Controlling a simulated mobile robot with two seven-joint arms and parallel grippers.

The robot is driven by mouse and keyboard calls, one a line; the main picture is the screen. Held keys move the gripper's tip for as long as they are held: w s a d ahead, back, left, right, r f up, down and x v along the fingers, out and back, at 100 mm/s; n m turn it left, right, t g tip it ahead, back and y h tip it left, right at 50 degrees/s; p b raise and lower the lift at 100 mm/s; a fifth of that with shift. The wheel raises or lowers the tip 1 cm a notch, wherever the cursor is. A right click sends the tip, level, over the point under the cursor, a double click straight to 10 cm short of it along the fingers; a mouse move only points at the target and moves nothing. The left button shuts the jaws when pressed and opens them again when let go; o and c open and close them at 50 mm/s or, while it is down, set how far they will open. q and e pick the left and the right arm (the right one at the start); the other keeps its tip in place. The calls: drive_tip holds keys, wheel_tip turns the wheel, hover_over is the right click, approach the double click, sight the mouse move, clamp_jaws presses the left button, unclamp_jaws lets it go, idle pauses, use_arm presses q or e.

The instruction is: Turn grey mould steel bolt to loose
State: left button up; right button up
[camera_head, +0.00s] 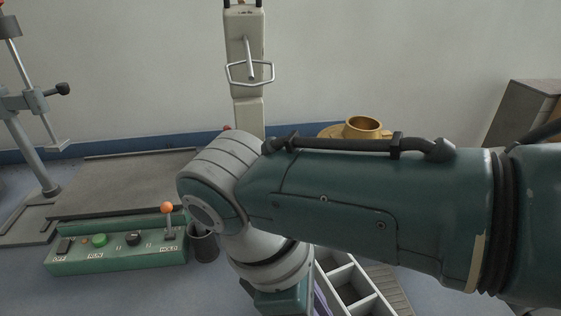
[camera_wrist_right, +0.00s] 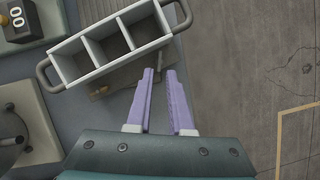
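I cannot make out a grey mould or its steel bolt for certain in either view. My right arm covers the middle and right of the head view and hides much of the bench. In the right wrist view my right gripper (camera_wrist_right: 160,75) points at the bench with its two purple fingers apart and nothing between them. In the head view only a sliver of purple finger shows below the arm. My left gripper is not in view.
A white divided caddy (camera_wrist_right: 105,45) lies beyond the fingers; it also shows in the head view (camera_head: 341,273). A green control box (camera_head: 125,262) with an orange-knobbed lever stands left, beside a dark cup (camera_head: 204,246). A brass cup (camera_head: 362,128) and beige column (camera_head: 246,40) stand behind.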

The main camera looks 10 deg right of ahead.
drive_tip(key=b+x, duration=0.1)
drive_tip(key=x, duration=0.4)
drive_tip(key=shift+f, duration=0.1)
drive_tip(key=shift+c, duration=0.2)
clamp_jaws()
